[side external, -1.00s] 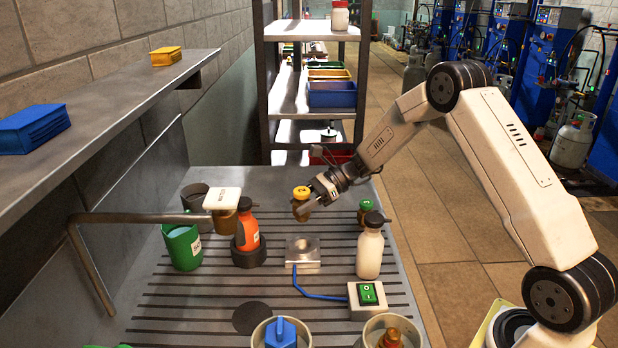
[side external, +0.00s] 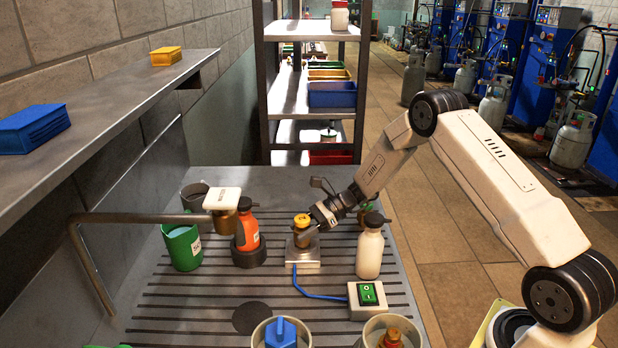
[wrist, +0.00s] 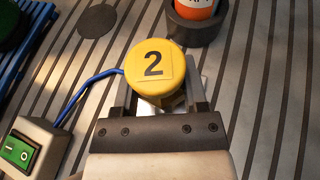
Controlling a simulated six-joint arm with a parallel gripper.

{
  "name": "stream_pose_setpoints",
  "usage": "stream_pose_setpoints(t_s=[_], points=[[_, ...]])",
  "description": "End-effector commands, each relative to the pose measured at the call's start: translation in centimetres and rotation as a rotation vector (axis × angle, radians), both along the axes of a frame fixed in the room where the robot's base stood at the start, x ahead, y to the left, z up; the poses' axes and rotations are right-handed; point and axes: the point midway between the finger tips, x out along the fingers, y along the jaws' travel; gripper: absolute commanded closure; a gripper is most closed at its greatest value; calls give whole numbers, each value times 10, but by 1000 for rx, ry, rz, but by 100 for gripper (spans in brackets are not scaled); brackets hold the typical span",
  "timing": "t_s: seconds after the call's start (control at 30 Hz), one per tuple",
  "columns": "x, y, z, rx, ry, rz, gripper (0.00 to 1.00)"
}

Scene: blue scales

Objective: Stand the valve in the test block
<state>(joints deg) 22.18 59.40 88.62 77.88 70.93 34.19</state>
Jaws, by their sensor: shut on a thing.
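The valve (side external: 301,220) is a brass piece with a yellow cap; in the wrist view the cap (wrist: 153,66) shows a "2". My gripper (side external: 304,237) is shut on the valve's body below the cap and holds it upright. The metal test block (side external: 303,266) is directly below, its top recess now hidden by the valve and my fingers. The valve's lower end is at or just over the block's top; I cannot tell whether it is in the recess. In the wrist view my gripper (wrist: 163,108) has a finger on each side of the valve.
A white bottle (side external: 369,254) stands right of the block, and an orange bottle (side external: 247,233) in a black ring stands left. A green cup (side external: 183,248) is farther left. A blue cable joins the block to a green switch box (side external: 367,300). Two pots stand in front.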

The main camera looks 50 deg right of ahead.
Motion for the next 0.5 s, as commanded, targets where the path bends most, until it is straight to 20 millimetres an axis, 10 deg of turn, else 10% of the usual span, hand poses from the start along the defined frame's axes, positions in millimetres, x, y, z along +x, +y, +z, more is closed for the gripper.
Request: stream_pose_setpoints(t_s=[0.5], points=[[0, 0, -16, 0, -2, 0, 100]])
